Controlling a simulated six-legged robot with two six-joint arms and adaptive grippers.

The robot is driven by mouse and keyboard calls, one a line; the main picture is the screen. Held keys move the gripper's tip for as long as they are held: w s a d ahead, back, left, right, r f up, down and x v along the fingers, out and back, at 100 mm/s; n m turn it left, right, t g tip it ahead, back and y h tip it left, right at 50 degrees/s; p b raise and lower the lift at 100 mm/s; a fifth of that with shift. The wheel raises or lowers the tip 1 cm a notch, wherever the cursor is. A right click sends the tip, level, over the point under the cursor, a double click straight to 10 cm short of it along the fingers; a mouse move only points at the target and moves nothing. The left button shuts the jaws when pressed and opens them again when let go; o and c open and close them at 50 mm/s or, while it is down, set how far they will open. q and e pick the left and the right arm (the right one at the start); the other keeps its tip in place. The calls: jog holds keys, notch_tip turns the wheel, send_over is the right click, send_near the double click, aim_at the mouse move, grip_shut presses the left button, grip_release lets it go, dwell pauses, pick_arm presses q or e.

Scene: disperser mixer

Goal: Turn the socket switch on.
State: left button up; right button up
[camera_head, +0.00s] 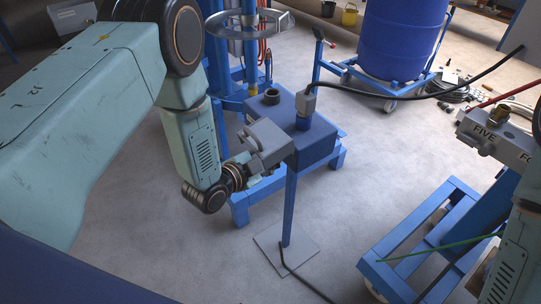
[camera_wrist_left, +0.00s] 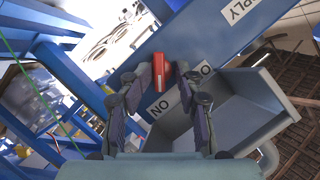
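The grey socket box (camera_head: 268,142) sits on top of a thin blue post with a flat foot plate. A black cable with a grey plug (camera_head: 306,103) shows at its upper right. My left gripper (camera_head: 268,170) is at the lower side of the box and mostly hidden in the head view. In the left wrist view the red switch (camera_wrist_left: 161,80) stands near an "ON" label (camera_wrist_left: 160,106). The fingers of my left gripper (camera_wrist_left: 168,82) are apart, one on each side of the switch; contact is unclear. My right gripper is out of view.
A blue tank (camera_head: 318,140) on a blue frame stands behind the post. A blue drum (camera_head: 401,38) is at the back. Grey floor (camera_head: 190,255) is clear at front.

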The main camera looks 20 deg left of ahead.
pick_arm(q)
jog(key=shift+r, duration=0.1)
jog(key=v, duration=1.2)
jog(key=shift+s, duration=0.15)
dwell(0.4)
jog(key=s+a+f+n+g+y, duration=0.2)
jog(key=s+f+n+g+y, duration=0.2)
jog(key=s+f+n+g, duration=0.5)
jog(key=s+f+n+g+y, duration=0.1)
jog(key=s+f+n+g, duration=0.1)
jog(key=s, duration=0.7)
jog(key=s+f+n+g+b, duration=0.1)
jog(key=s+f+n+g, duration=0.1)
jog(key=s+f, duration=0.3)
jog(key=s, duration=0.4)
jog(key=shift+a+n+y, duration=0.15)
jog(key=shift+n+y, duration=0.15)
jog(key=shift+y, duration=0.1)
